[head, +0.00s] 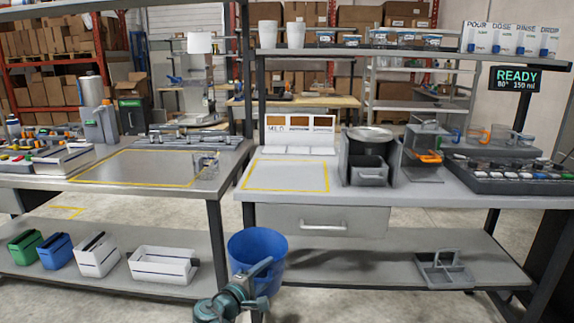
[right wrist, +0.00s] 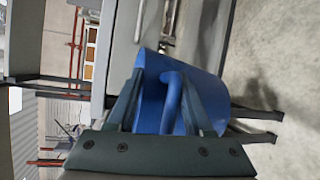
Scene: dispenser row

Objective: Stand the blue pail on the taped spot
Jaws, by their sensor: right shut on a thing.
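The blue pail (head: 257,249) is upright in front of the gap between the two benches in the head view. My right gripper (head: 262,268) is shut on its near side. Yellow tape outlines show on the left bench (head: 183,187), the right bench (head: 285,190) and, smaller, on the floor (head: 68,212) behind the left bench's lower shelf. My left gripper is not in view.
The left lower shelf (head: 205,262) holds green, blue and white bins (head: 97,254). The right lower shelf (head: 390,266) holds a grey caddy (head: 444,270). A grey dispenser (head: 368,157) stands right of the right bench's empty tape outline. A drawer (head: 322,221) hangs below.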

